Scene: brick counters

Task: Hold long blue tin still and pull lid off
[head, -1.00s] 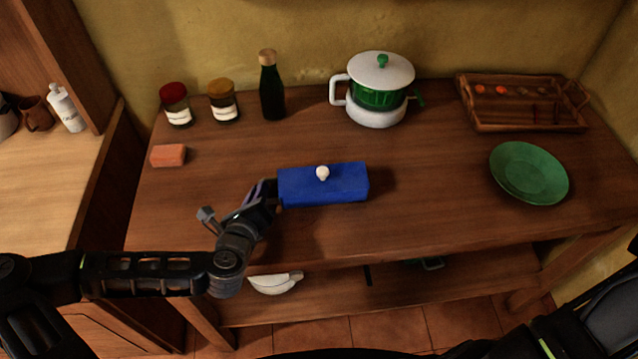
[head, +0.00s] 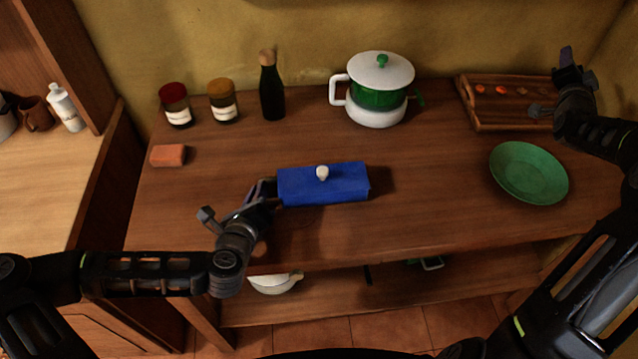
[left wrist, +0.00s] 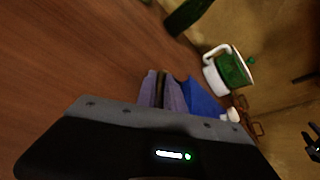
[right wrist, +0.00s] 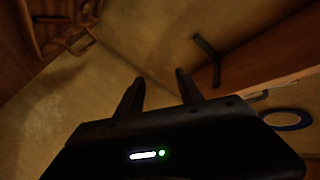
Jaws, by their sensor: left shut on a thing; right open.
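The long blue tin (head: 325,190) lies on the wooden counter with its blue lid on top. The lid has a pale round knob (head: 322,173). My left gripper (head: 268,192) is at the tin's left end and is shut on it. In the left wrist view its fingers (left wrist: 163,90) are close together, with the blue tin (left wrist: 203,103) just beyond them. My right gripper (head: 572,88) is open and empty, raised at the far right near the wooden tray. In the right wrist view its fingers (right wrist: 158,92) stand apart with nothing between them.
A green plate (head: 530,173) and a wooden tray (head: 490,124) are at the right. A white and green pot (head: 378,95) stands behind the tin. A dark bottle (head: 271,92), two jars and an orange block (head: 168,155) are at the left. Counter right of the tin is clear.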

